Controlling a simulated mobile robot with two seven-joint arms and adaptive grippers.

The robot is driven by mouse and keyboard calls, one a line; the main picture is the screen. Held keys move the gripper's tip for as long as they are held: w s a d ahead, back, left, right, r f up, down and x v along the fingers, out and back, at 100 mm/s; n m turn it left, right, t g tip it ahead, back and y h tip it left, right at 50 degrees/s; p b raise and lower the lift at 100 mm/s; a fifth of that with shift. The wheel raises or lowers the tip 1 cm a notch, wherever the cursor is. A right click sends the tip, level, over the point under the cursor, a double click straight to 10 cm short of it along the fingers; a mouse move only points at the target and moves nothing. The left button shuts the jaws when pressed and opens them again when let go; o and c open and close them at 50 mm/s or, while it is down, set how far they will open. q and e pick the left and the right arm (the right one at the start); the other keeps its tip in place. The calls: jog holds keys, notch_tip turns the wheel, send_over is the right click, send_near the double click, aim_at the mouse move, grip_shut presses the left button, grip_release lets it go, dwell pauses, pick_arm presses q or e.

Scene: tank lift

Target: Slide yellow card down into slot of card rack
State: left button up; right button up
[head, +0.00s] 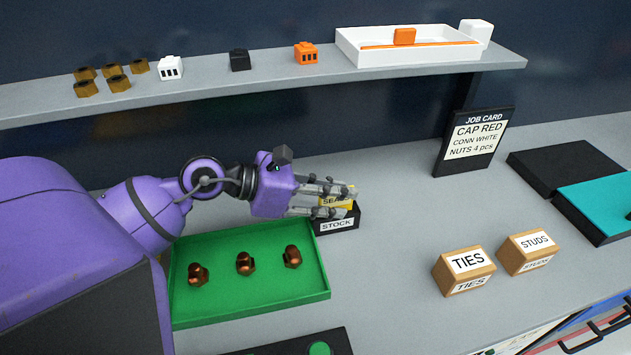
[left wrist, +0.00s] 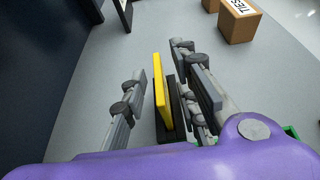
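The yellow card (head: 350,191), with partly hidden lettering, stands upright at the black card rack (head: 338,225) labelled STOCK, beyond the green tray. My left gripper (head: 338,201) is at the card with its fingers spread on either side of it. In the left wrist view, the yellow card (left wrist: 160,92) stands on edge between the open fingers (left wrist: 162,80), with a visible gap on each side. The dark rack (left wrist: 182,112) lies under and beside the card. The card's lower edge is hidden, so its depth in the slot cannot be told. My right gripper is not in view.
A green tray (head: 225,304) with copper-coloured nuts lies in front of the rack. TIES (head: 463,285) and STUDS (head: 524,264) blocks stand to the right. A job card stand (head: 478,165) is behind them. A shelf (head: 200,86) with small parts runs above. The bench right of the rack is clear.

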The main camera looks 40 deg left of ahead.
pick_arm(q)
jog(key=v, duration=1.1)
jog(key=shift+s, duration=0.2)
